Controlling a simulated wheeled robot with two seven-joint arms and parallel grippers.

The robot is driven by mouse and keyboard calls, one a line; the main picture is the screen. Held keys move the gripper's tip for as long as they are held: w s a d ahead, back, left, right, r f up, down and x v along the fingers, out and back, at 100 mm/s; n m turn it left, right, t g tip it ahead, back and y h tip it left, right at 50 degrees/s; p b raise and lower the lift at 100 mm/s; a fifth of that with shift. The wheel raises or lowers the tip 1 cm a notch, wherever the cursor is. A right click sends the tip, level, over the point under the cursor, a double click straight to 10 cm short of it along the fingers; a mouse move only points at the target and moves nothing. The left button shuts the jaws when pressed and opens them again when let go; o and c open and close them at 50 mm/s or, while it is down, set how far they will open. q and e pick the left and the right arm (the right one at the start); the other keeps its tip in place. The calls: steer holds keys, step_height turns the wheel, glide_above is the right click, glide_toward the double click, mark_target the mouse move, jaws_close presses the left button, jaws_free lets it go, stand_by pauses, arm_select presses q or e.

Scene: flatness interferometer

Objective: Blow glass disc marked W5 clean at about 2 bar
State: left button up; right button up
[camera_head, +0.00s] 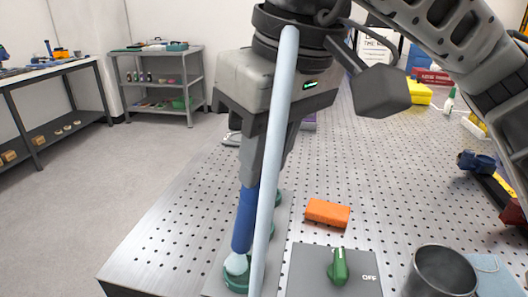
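My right gripper (250,180) points down in the middle of the view, its arm coming in from the upper right. Its fingertips are at the top of a blue rod-like tool (245,220). The tool leans slightly and its pale lower end is at a green ring (235,282) on a grey strip. A pale blue tube (268,190) crosses in front of the gripper and hides part of the fingers, so their grip is unclear. A green knob (339,268) sits on a grey panel near the word OFF. I cannot make out a glass disc marked W5. My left gripper is not in view.
An orange block (328,213) lies on the perforated metal table (180,240). A metal cup (440,272) stands at the front right by a light blue cloth (492,276). Yellow and blue items stand farther back right. The table's left part is clear.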

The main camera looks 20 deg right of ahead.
stand_by(0.4)
step_height(320, 180, up, 7)
steer(key=p, duration=0.5)
steer(key=shift+p, duration=0.3)
stand_by(0.7)
